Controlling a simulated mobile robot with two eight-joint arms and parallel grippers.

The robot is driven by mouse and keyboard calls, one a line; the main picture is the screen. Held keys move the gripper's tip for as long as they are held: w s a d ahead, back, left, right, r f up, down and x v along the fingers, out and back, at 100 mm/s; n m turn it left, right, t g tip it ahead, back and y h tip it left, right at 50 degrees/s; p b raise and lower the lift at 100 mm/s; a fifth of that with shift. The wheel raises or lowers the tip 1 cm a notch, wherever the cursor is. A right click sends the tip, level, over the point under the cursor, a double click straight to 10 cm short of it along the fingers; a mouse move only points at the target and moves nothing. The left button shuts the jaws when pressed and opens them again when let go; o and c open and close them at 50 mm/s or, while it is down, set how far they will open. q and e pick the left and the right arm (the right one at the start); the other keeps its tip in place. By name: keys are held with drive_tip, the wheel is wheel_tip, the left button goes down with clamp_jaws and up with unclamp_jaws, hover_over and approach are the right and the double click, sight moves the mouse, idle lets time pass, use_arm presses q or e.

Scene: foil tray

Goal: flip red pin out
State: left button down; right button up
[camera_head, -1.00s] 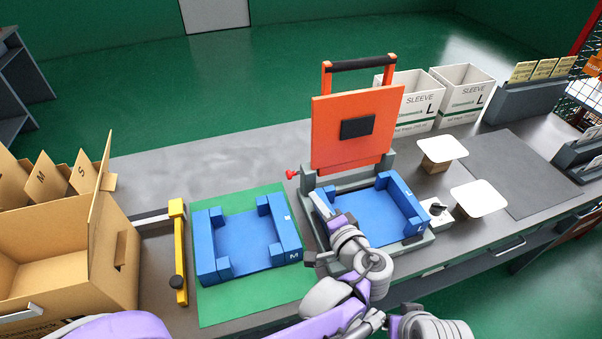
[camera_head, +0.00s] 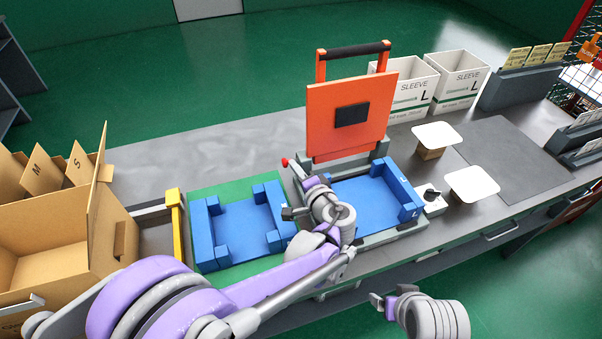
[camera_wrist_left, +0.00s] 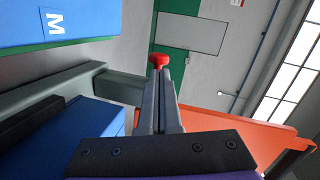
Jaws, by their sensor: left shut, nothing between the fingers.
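The red pin (camera_head: 284,162) stands out at the back left corner of the grey press fixture (camera_head: 382,240), beside the raised orange lid (camera_head: 330,120). In the left wrist view the round red knob of the pin (camera_wrist_left: 158,61) shows just past the fingertips. My left gripper (camera_head: 296,173) is at that corner, its fingers together and empty, pointing at the pin. In the left wrist view the left gripper's tips (camera_wrist_left: 161,82) overlap the knob's lower edge; I cannot tell if they touch it. My right gripper (camera_head: 382,305) hangs off the front edge of the bench.
A blue tray marked M (camera_head: 205,245) sits on a green mat left of the fixture; the blue L tray (camera_head: 402,189) is in the fixture. A yellow-ended bar (camera_head: 177,225) and cardboard box (camera_head: 50,240) stand left. Bare bench (camera_head: 230,155) lies behind the mat.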

idle(0.3)
use_arm(q)
drive_tip(key=a, duration=0.1)
drive_tip(key=s+a, duration=0.1)
drive_tip(key=a, duration=0.1)
drive_tip(key=shift+s+a, duration=0.15)
drive_tip(key=shift+a, duration=0.05)
use_arm(e)
drive_tip(key=shift+s, duration=0.1)
